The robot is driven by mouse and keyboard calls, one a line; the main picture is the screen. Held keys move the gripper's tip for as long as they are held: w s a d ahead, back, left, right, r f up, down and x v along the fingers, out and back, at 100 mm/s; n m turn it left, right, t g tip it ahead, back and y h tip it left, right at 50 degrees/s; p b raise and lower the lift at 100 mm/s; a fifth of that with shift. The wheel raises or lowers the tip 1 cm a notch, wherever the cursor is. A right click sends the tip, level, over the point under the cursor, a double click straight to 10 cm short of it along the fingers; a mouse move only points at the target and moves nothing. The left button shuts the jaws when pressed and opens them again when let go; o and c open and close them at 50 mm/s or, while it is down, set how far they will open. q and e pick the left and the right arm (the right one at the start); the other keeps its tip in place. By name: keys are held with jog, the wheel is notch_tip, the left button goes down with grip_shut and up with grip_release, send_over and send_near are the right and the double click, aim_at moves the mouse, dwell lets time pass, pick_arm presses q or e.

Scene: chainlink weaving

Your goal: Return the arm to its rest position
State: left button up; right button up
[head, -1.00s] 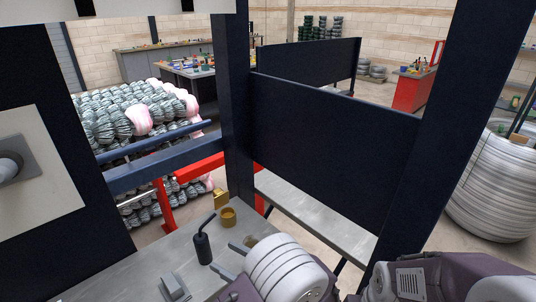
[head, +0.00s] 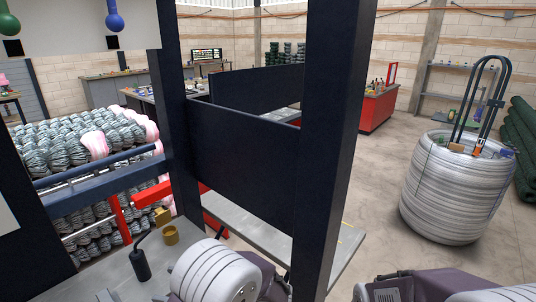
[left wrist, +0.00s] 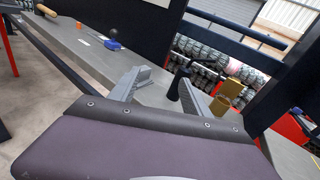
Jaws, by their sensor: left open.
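My left gripper (left wrist: 164,78) shows in the left wrist view with its two grey fingers apart and nothing between them. It is above the grey bench, close to a black can with a thin spout (left wrist: 176,88) and a brass-coloured cup (left wrist: 230,88). In the head view my left arm (head: 215,272) shows at the bottom middle, with a pale ribbed part and purple covers. Its fingertips are hard to make out there. Purple and white parts of my body show at the bottom right. I cannot see the right gripper.
Dark upright posts and a dark panel (head: 238,150) stand close beyond my left arm. The black can (head: 140,262) and brass cup (head: 170,235) stand on the grey bench.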

pick_arm(q)
jog(key=s+a+f+n+g+h+p, duration=0.1)
jog(key=s+a+f+n+g+h, duration=0.15)
jog(key=s+n+g+h, duration=0.35)
jog(key=s+a+f+n+g+h+p, duration=0.1)
jog(key=s+a+n+g+h, duration=0.2)
jog(key=s, duration=0.6)
jog(key=w+d+f+n+t+h, duration=0.6)
jog(key=d+n+t+h, duration=0.1)
jog(key=d+n, duration=0.3)
jog(key=shift+d+f+h, duration=0.15)
jog(key=shift+f+h, duration=0.15)
jog(key=shift+h, duration=0.3)
